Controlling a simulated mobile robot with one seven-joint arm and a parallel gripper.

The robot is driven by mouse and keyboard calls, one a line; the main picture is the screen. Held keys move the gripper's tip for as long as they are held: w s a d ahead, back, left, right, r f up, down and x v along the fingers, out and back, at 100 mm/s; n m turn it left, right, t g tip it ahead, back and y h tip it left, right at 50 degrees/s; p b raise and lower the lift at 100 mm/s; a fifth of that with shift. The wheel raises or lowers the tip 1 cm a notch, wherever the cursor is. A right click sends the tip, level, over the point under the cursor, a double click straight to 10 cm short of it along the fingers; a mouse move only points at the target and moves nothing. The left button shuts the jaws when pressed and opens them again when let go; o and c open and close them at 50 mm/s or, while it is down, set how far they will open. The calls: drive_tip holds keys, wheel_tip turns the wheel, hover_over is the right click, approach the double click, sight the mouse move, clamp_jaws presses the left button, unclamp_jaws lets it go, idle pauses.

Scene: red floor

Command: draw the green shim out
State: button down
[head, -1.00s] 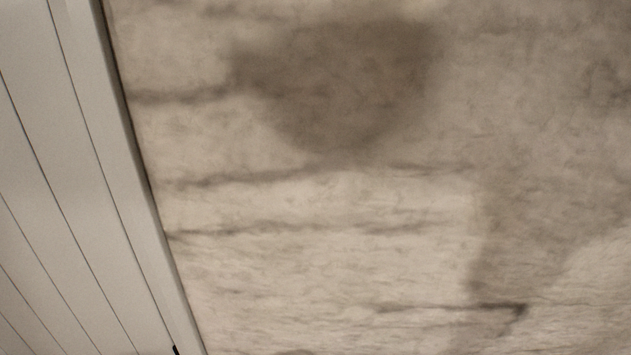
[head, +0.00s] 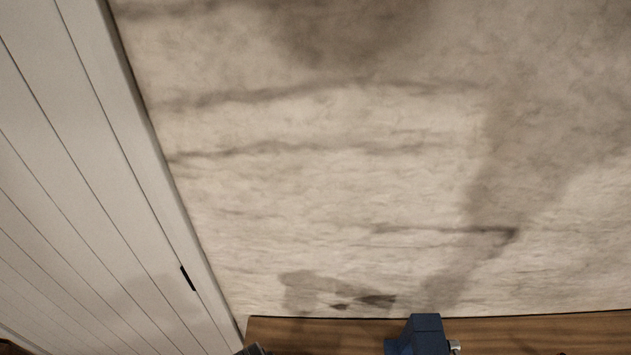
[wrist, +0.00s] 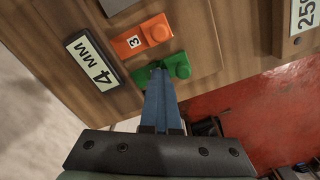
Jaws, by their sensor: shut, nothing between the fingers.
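The green shim (wrist: 179,66) shows in the wrist view, at a wooden block front beside the orange shim. It has a round hole or knob near its right end, and my fingertips cover part of its middle. My gripper (wrist: 158,75) has its blue fingers shut together, with the tips overlapping the green shim in the picture. Whether they touch it I cannot tell. Nothing shows between the fingers. The head view shows neither the shim nor, clearly, my gripper.
An orange shim (wrist: 142,38) marked 3 sits just above the green one. The head view shows a stained wall, a wooden top (head: 540,333) and a dark blue object (head: 424,334).

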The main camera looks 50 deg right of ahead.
drive_tip(key=shift+s+a+f+p, duration=0.2)
drive_tip(key=shift+s+a+p, duration=0.3)
drive_tip(key=shift+s+a, duration=0.3)
drive_tip(key=shift+s+a+f+p, duration=0.2)
drive_tip(key=shift+s+a+p, duration=0.3)
drive_tip(key=shift+s+a, duration=0.3)
drive_tip(key=shift+w+d, duration=0.2)
drive_tip(key=shift+w, duration=0.05)
drive_tip(key=r+p, duration=0.2)
drive_tip(key=p, duration=0.1)
drive_tip(key=shift+w+r, duration=0.25)
drive_tip(key=shift+r, duration=0.05)
wheel_tip(320, 180, up, 5)
drive_tip(key=p, duration=0.4)
drive_tip(key=shift+d+p, duration=0.1)
drive_tip(key=shift+p, duration=0.3)
drive_tip(key=shift+f, duration=0.1)
drive_tip(key=shift+w, duration=0.1)
